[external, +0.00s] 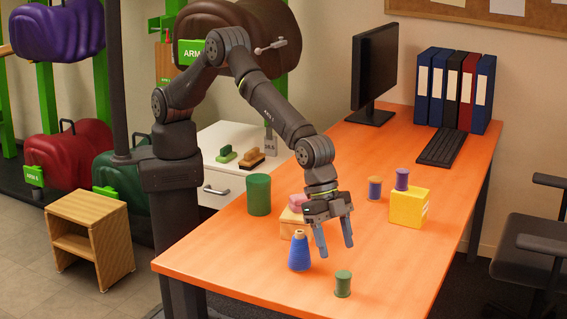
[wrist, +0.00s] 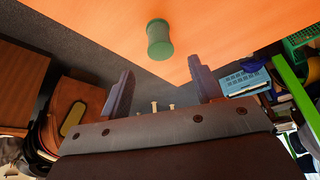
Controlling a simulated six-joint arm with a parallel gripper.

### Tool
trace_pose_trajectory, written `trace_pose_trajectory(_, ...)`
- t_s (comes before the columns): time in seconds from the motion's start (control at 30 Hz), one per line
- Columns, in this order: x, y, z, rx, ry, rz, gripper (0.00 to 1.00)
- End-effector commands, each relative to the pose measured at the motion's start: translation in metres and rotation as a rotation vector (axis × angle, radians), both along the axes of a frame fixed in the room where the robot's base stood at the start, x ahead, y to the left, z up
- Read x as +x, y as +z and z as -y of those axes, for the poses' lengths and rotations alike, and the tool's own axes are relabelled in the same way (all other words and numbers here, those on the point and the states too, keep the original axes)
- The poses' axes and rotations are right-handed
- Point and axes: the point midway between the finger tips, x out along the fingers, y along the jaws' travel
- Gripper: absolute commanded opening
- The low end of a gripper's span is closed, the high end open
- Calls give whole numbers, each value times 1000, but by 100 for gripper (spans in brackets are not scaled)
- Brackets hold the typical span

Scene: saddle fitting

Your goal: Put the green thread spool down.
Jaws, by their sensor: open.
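The green thread spool (external: 343,284) stands upright on the orange table near its front edge. It also shows in the wrist view (wrist: 159,42), beyond the fingertips at the top centre. My gripper (external: 336,249) is open and empty, with its fingers pointing down above the table. It is behind and above the spool in the external view, with a visible gap between them. In the wrist view my gripper (wrist: 160,80) has its two fingers spread wide, with nothing between them.
A blue thread cone (external: 299,253) stands close to the left of my gripper. A box (external: 294,222) with a pink block and a green cylinder (external: 258,194) are behind it. A yellow box (external: 408,208) with a purple spool on top is right. The table's right front is clear.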

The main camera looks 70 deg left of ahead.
Motion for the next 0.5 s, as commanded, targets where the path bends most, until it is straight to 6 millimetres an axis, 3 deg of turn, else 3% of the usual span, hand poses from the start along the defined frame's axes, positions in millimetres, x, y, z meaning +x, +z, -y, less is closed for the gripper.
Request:
trace_pose_trajectory(0.2,-3,22,-8,0,0,0,59)
trace_pose_trajectory(0.5,-3,25,-10,1,0,0,59)
